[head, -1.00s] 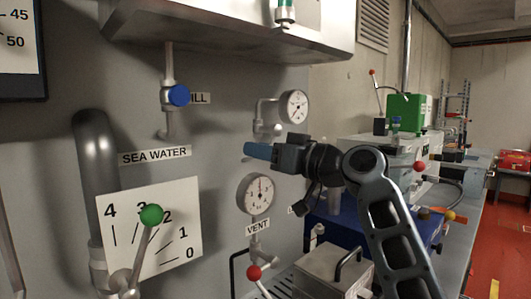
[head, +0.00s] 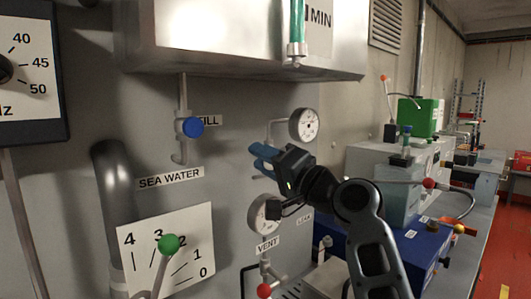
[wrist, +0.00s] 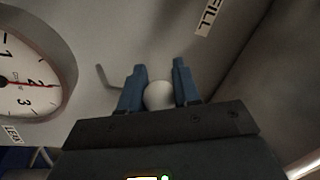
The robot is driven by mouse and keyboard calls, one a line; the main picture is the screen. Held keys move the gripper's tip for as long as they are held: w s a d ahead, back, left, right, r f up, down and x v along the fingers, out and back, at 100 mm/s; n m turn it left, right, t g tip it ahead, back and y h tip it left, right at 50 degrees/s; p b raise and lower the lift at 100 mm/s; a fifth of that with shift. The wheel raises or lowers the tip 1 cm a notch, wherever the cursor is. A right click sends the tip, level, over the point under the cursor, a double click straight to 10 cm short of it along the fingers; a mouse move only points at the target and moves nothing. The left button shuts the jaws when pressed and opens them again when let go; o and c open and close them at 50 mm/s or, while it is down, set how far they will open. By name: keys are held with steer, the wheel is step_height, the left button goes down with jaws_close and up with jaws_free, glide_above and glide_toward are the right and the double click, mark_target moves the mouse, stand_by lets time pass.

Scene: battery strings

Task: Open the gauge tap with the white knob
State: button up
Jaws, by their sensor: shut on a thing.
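The white knob (wrist: 158,95) is a round ball seen in the wrist view between my gripper's two blue fingers (wrist: 159,70). My gripper is shut on it. In the head view my gripper (head: 262,157) points up and left at the wall panel, just below the upper round gauge (head: 304,125). The knob is hidden there behind the fingers. A thin bent pipe (head: 274,130) runs from the panel to that gauge. In the wrist view a large dial (wrist: 30,65) with a red needle fills the left side.
A blue-knobbed fill tap (head: 192,127) hangs left of my gripper under a metal box (head: 240,40). A lower gauge (head: 262,212) sits close below my wrist, above a red-knobbed vent tap (head: 264,290). A green-knobbed lever (head: 168,245) stands before a scale plate at left.

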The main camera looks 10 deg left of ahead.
steer(key=shift+r+m+t+h+p, duration=0.2)
steer(key=shift+r+m+p, duration=0.2)
steer(key=shift+m, duration=0.55)
steer(key=shift+r+m+t+h+p, duration=0.15)
steer(key=shift+r+m+p, duration=0.25)
steer(key=shift+m, duration=0.55)
steer(key=o, duration=1)
steer(key=shift+f, duration=0.1)
steer(key=shift+o, duration=0.2)
steer(key=shift+s+d+f, duration=0.15)
steer(key=shift+d, duration=0.05)
steer(key=b+v, duration=0.2)
steer(key=v, duration=0.5)
steer(key=shift+s+d, duration=0.1)
